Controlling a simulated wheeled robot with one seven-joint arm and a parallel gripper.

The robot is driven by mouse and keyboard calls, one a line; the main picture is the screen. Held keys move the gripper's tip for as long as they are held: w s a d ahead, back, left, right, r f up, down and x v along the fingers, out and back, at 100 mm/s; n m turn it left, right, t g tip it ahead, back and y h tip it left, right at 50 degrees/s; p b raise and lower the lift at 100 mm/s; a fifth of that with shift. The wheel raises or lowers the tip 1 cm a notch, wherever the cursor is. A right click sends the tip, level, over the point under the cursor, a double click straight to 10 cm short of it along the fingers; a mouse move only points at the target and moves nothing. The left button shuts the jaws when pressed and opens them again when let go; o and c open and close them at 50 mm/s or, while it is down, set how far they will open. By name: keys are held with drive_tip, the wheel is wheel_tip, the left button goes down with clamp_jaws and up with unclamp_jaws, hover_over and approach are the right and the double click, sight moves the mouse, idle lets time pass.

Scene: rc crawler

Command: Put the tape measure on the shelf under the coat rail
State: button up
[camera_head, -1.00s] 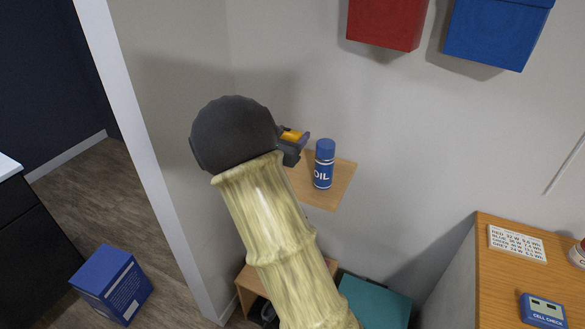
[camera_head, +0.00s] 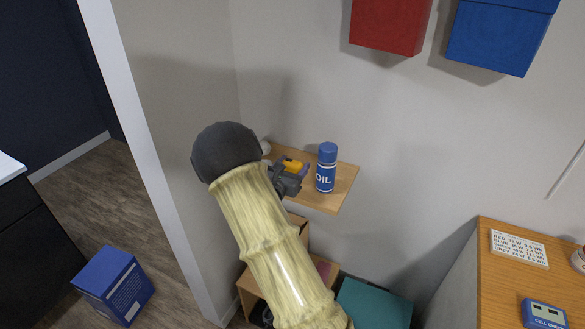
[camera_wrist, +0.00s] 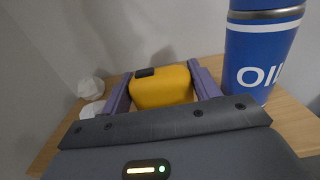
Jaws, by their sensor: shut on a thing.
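The yellow tape measure (camera_wrist: 160,86), with a dark patch on top, sits between the purple fingers of my gripper (camera_wrist: 158,88) in the wrist view. My gripper is shut on it. In the head view the tape measure (camera_head: 292,165) shows as a small yellow shape in my gripper (camera_head: 296,168), over the small wooden wall shelf (camera_head: 332,198). The shelf also shows in the wrist view (camera_wrist: 290,122). I cannot tell whether the tape measure touches the shelf, as my gripper hides its underside. No coat rail shows clearly.
A blue oil can (camera_head: 326,168) stands on the shelf just right of my gripper. A white crumpled thing (camera_wrist: 91,90) is at the left. A red box (camera_head: 390,25) and a blue box (camera_head: 498,35) are on the wall above. A wooden bench (camera_head: 500,275) is at right.

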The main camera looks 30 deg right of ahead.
drive_tip(key=shift+f, duration=0.4)
drive_tip(key=shift+w, duration=0.1)
drive_tip(key=shift+f, duration=0.2)
drive_tip(key=o, duration=1.1)
drive_tip(key=shift+a+r, duration=0.1)
drive_tip(key=shift+a, duration=0.1)
drive_tip(key=shift+d, duration=0.2)
drive_tip(key=shift+s+r, duration=0.1)
drive_tip(key=shift+s, duration=0.1)
drive_tip(key=b+v, duration=0.1)
drive_tip(key=v, duration=1.1)
drive_tip(key=shift+b, duration=0.35)
